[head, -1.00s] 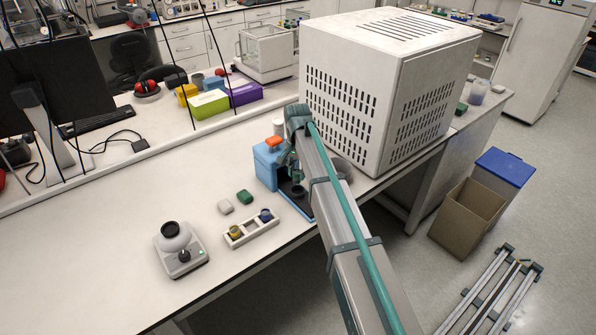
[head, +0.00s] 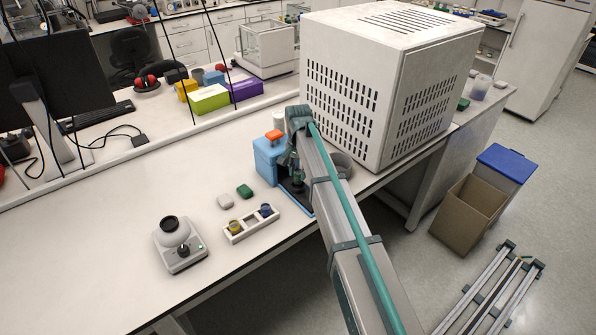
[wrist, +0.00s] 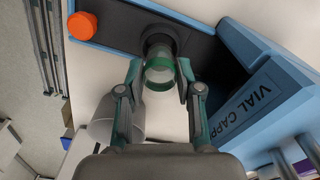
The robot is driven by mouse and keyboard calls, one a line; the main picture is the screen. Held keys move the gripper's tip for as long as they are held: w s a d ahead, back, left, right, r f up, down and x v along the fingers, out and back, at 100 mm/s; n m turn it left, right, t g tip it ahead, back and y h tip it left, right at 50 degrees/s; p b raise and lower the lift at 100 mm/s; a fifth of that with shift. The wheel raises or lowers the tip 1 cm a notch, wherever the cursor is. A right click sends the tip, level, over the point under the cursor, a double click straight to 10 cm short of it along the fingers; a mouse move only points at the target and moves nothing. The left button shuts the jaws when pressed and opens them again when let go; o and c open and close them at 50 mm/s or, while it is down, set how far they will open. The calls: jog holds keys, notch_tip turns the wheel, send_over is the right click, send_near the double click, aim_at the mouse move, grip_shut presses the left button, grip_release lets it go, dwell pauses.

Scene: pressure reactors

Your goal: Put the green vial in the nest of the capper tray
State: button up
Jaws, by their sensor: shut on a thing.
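The green vial (wrist: 159,74) is clear with a green band. In the wrist view it is between the fingertips of my gripper (wrist: 160,84), which is shut on it. The vial's far end meets or overlaps the dark round nest (wrist: 158,38) of the capper tray (wrist: 113,24); I cannot tell how far it is inside. The tray is dark with a blue rim and joins the blue vial capper (wrist: 262,108). In the head view the capper (head: 266,162) stands left of my gripper (head: 296,174), and my arm hides part of the tray.
An orange round piece (wrist: 82,25) is near the tray's left end in the wrist view. A white rack (head: 251,228) with yellow and blue vials stands left of the tray. A large white vented box (head: 385,90) is close on the right.

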jog(key=shift+f, duration=0.15)
dwell(0.3)
jog(key=shift+f+b, duration=0.55)
jog(key=shift+f, duration=0.7)
jog(key=shift+f, duration=0.35)
jog(key=o, duration=1.2)
jog(key=o, duration=0.5)
jog(key=shift+c, duration=0.2)
jog(key=shift+r+p, duration=1.85)
jog(key=shift+r, duration=1.7)
